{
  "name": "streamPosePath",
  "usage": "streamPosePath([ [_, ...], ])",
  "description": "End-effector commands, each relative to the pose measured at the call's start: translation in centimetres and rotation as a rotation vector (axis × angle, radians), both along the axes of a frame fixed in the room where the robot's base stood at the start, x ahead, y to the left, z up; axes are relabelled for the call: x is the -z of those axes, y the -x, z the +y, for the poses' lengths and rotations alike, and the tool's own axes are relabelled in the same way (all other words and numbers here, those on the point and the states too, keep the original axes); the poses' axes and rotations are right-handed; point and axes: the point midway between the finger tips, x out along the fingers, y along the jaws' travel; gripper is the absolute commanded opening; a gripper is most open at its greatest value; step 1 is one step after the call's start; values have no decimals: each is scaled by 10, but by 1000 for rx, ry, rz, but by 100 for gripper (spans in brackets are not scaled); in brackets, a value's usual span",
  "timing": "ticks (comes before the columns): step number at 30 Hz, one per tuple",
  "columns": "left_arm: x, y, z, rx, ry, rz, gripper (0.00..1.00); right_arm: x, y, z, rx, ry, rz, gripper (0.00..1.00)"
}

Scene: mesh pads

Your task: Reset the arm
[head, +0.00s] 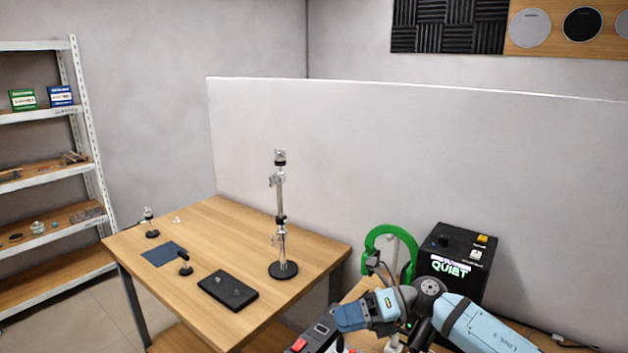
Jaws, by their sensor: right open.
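My right arm (482,328) comes in from the lower right in pale blue. Its right gripper (350,317) is open and points left, in front of a second surface at the lower right. I see nothing held in it. The green ring (368,250) and black box (455,262) stand behind the arm, and the arm partly covers them. My left gripper is not in view.
A wooden table (215,225) at left holds a tall metal stand (281,225), a black tray (228,291), a dark blue pad (163,254) and small stands. A white partition (400,150) runs behind. Shelves (40,180) stand far left.

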Motion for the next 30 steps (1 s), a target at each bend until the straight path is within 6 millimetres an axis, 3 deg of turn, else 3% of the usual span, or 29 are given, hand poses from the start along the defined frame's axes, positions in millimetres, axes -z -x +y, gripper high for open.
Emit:
streamPosePath([
  [3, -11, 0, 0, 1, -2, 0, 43, 3, 24, 18, 128, -225, 198, 59],
  [8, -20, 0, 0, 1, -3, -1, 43, 12, 43, 18, 340, -491, 493, 59],
  [13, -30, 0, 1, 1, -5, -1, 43, 39, 60, -7, 600, -720, 842, 59],
  [17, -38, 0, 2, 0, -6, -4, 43, 75, 82, -35, 815, -859, 1126, 59],
  [20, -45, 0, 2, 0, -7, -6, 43, 109, 108, -59, 988, -943, 1348, 59],
  [24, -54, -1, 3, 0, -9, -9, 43, 159, 160, -93, 1234, -1028, 1661, 59],
  [30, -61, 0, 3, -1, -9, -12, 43, 209, 238, -125, 1504, -1075, 1997, 59],
])
